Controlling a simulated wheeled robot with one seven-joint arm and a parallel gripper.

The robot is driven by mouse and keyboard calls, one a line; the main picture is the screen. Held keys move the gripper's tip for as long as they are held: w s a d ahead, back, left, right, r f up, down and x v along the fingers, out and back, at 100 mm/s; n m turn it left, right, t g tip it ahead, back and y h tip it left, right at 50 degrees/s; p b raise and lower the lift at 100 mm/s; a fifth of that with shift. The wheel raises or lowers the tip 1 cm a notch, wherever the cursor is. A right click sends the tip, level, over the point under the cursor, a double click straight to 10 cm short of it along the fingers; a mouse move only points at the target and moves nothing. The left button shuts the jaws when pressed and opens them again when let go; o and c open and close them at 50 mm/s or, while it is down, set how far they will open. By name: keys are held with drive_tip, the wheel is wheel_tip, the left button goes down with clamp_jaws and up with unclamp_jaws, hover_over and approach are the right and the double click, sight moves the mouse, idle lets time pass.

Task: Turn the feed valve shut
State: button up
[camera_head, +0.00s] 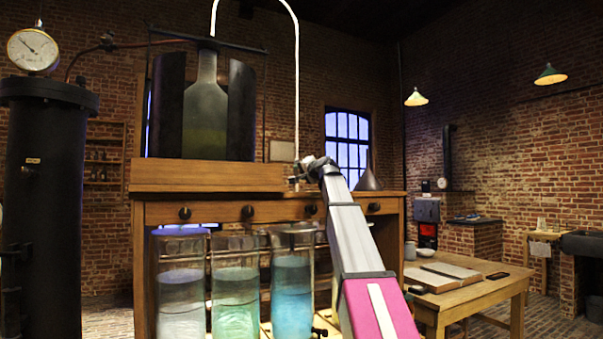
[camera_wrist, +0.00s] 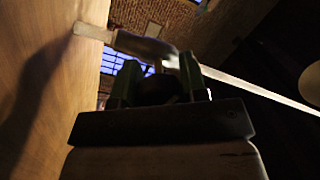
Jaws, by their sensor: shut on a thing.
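The feed valve (camera_head: 295,179) is a small metal fitting at the right end of the wooden box, at the foot of a pale arched tube (camera_head: 297,90). My gripper (camera_head: 315,165) is at the valve, and its fingers are too small to make out in the head view. In the wrist view, my gripper's two dark green fingers (camera_wrist: 158,74) stand on either side of the grey valve part (camera_wrist: 147,46) and are shut on it. A pale stub joins this part to the wooden panel (camera_wrist: 45,90). The exact handle angle is partly hidden by the fingers.
Glass jars with clear, green and blue liquid (camera_head: 237,290) stand below the wooden cabinet (camera_head: 225,213). A dark funnel (camera_head: 369,180) stands on the cabinet, right of my arm. A black tank with a gauge (camera_head: 48,180) is at left. A wooden table (camera_head: 465,300) is at right.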

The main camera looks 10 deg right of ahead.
drive_tip(key=m, duration=0.4)
drive_tip(key=shift+m+t, duration=0.3)
drive_tip(key=m, duration=0.7)
drive_tip(key=shift+m+t+h, duration=0.4)
drive_tip(key=shift+d+m+h, duration=0.1)
drive_tip(key=shift+m+h, duration=0.2)
drive_tip(key=shift+m, duration=1.9)
drive_tip(key=o, duration=0.9)
